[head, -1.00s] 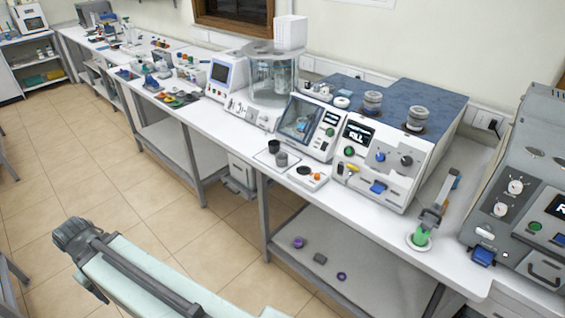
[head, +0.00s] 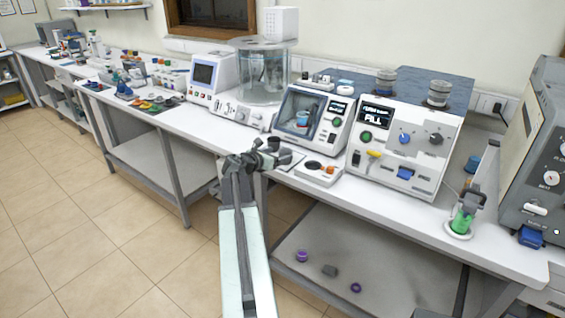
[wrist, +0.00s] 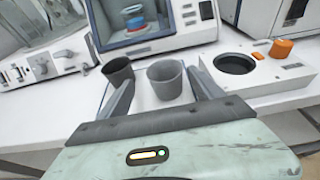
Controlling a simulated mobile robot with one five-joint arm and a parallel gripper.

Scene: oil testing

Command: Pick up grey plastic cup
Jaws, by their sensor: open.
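The grey plastic cup (wrist: 166,86) stands upright on the white bench top, near the middle of the wrist view. My gripper (wrist: 160,96) is open, with one finger toward each side of the cup in that view. No grip on the cup shows. A darker cup (wrist: 117,71) stands just left of the grey cup, partly behind the left finger. In the head view my gripper (head: 258,158) is at the bench's front edge, and it overlaps the cups, so the grey one is hard to make out there.
A white device with a round dark well (wrist: 236,64) and an orange knob (wrist: 281,48) is right of the cup. A machine with a window (head: 301,114) stands behind. The lower shelf (head: 390,262) holds a few small items.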

